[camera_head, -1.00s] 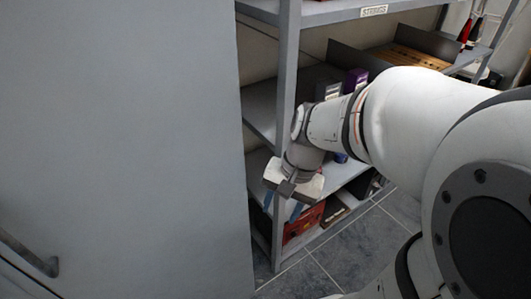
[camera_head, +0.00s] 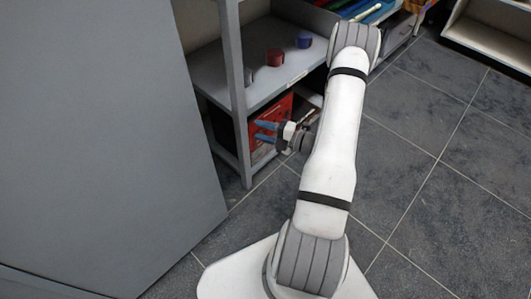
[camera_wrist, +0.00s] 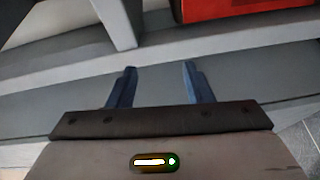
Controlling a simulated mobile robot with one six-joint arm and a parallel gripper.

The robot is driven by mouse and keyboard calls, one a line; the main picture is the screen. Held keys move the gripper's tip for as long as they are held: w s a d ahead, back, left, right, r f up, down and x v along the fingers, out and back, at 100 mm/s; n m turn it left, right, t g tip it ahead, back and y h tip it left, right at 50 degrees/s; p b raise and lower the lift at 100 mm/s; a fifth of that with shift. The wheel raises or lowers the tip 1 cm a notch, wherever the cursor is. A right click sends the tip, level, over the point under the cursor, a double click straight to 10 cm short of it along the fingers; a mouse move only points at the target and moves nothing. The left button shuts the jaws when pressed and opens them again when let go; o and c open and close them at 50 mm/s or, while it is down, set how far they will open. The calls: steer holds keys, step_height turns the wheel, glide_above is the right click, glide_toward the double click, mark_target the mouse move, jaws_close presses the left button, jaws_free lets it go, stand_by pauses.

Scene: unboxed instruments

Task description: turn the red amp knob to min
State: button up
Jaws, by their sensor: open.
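The red amp (camera_head: 284,108) is a red box on the bottom shelf in the head view, partly hidden by my gripper and arm. In the wrist view only a lower strip of a red box (camera_wrist: 245,8) shows at the top right. I cannot make out a knob on it in either view. My gripper (camera_head: 259,132) is in front of the shelf unit, near the amp's left part in the head view. In the wrist view my gripper (camera_wrist: 158,68) has its two blue fingers apart, with nothing between them.
A grey shelf post (camera_head: 236,95) stands left of the amp; a post also shows in the wrist view (camera_wrist: 116,20). The middle shelf (camera_head: 262,92) holds small red (camera_head: 275,57), blue (camera_head: 304,41) and grey items. A large grey panel (camera_head: 90,130) fills the left. Tiled floor (camera_head: 430,150) is open at right.

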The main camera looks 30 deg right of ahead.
steer(key=s+d+f+m+t+h+b, duration=0.1)
steer(key=d+f+m+t+h+b, duration=0.15)
steer(key=f+m, duration=0.35)
steer(key=s+d+f+m+t+h+b, duration=0.1)
steer(key=d+f+m+h, duration=0.25)
steer(key=f, duration=0.45)
steer(key=d+b+x, duration=0.1)
steer(key=b+x, duration=0.2)
steer(key=x, duration=0.4)
steer(key=shift+w+a+r, duration=0.15)
steer(key=shift+w+r, duration=0.05)
steer(key=shift+w, duration=0.35)
steer(key=shift+c, duration=0.5)
steer(key=c, duration=0.9)
steer(key=shift+n, duration=0.35)
